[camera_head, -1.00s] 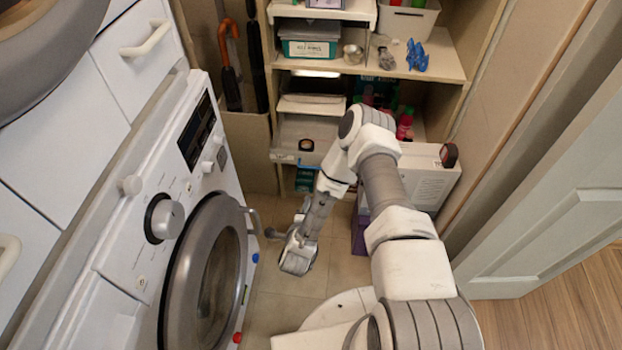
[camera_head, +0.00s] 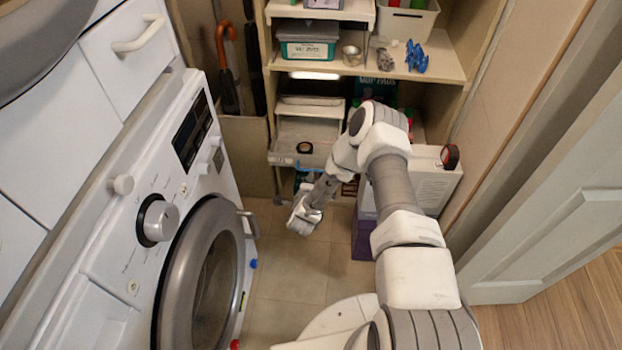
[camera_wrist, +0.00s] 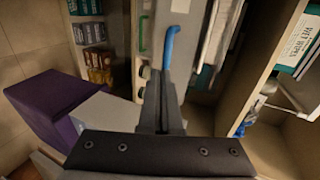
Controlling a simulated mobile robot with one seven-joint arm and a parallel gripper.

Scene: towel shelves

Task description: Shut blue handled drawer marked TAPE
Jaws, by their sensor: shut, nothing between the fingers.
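The pulled-out drawer (camera_head: 284,158) is a shallow pale tray low in the shelf unit, with a dark round item (camera_head: 304,147) in it. Its blue handle shows in the wrist view (camera_wrist: 168,45); no TAPE marking can be read. My gripper (camera_head: 300,207) is in front of and below the drawer in the head view. In the wrist view my shut, empty fingers (camera_wrist: 160,78) point at the blue handle, with their tips close to its lower end. I cannot tell whether they touch it.
A green handle (camera_wrist: 143,33) is left of the blue one in the wrist view. A purple box (camera_wrist: 48,100) stands on the left there. The washing machine (camera_head: 165,220) flanks the left side. A white box (camera_head: 425,185) stands right of my arm. Some floor (camera_head: 300,265) is clear.

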